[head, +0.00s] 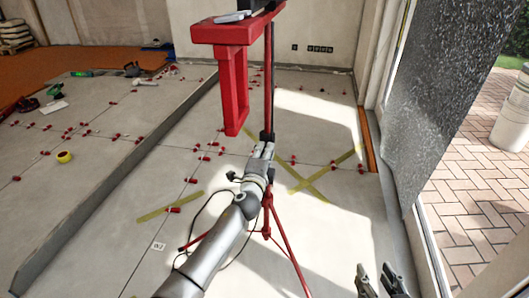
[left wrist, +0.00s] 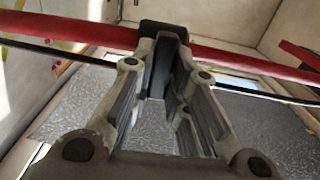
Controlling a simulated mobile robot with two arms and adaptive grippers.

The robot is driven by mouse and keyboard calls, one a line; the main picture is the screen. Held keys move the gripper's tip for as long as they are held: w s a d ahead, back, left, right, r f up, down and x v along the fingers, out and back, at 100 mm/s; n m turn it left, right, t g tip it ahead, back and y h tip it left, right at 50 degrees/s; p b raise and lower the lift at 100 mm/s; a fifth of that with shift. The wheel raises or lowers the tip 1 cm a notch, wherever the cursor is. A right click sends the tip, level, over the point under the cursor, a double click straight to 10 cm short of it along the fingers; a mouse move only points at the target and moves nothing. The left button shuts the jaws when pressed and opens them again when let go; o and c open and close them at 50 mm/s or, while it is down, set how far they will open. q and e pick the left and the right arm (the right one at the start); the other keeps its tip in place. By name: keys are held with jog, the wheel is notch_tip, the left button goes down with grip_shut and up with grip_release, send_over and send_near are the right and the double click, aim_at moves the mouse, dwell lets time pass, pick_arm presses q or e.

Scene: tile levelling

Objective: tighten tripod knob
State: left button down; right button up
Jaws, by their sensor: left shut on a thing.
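The red tripod (head: 268,90) stands on the grey floor, its thin pole upright and its legs (head: 287,245) spread below. A black knob or collar (head: 267,136) sits on the pole. My left gripper (head: 264,148) reaches up to it from below and is shut on its black part. In the left wrist view the black knob (left wrist: 165,30) lies between the fingertips (left wrist: 165,48), against the red pole (left wrist: 85,30). The fingers hide part of it. My right gripper (head: 377,275) is at the bottom edge, its fingers apart and empty, away from the tripod.
A red bracket and platform (head: 231,88) hang at the tripod's upper left. Red tile clips (head: 205,158) and yellow tape (head: 315,180) mark the floor. A speckled dark panel (head: 440,100) stands at the right. A black cable (head: 208,205) lies by the tripod.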

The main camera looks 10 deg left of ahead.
pick_arm(q)
jog(key=shift+f, duration=0.15)
jog(key=c, duration=1.4)
grip_release()
jog(key=s, duration=1.2)
